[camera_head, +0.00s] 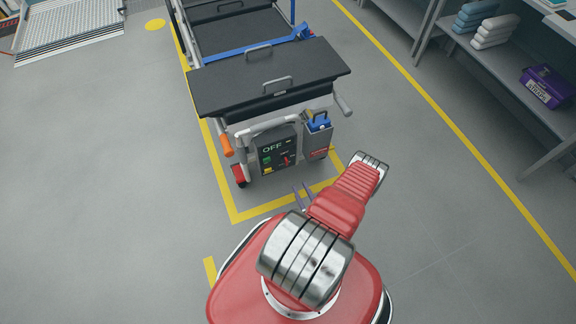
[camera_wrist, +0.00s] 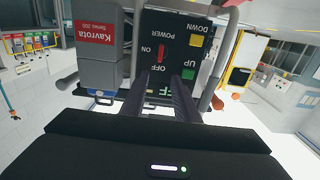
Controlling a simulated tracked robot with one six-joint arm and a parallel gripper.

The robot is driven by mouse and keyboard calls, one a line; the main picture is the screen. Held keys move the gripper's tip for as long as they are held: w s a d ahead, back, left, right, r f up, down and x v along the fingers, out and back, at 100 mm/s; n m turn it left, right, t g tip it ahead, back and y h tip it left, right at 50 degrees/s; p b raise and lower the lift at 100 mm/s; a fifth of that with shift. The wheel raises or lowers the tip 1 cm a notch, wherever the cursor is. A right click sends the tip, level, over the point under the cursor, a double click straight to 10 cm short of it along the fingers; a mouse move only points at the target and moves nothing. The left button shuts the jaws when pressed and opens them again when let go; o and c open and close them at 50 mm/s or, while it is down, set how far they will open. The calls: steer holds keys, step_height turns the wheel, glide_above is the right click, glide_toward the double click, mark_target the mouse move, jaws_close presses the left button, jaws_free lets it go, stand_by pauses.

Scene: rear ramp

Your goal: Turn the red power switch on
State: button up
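The red power switch (camera_wrist: 160,53) sits on a dark control panel (camera_wrist: 205,24), between the words ON and OFF, which appear upside down in the wrist view. In the head view the switch (camera_head: 285,160) is a small red mark on the panel at the cart's end. The panel's display (camera_head: 273,147) reads OFF. My gripper (camera_wrist: 160,76) points at the panel with its two dark fingers apart and nothing between them. The fingertips appear just below the switch in the wrist view; whether they touch the panel is unclear. In the head view my gripper (camera_head: 302,187) shows in front of the cart.
Yellow and green buttons (camera_wrist: 189,74) lie beside the switch. A grey box (camera_wrist: 99,45) with a red label adjoins the panel, and a grey tube frame (camera_wrist: 228,45) flanks it. Shelves (camera_head: 515,75) stand at right; the floor at left is open.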

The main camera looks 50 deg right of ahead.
mark_target(287, 162)
steer(key=shift+x, duration=6.9)
jaws_close()
steer(key=shift+a, duration=0.1)
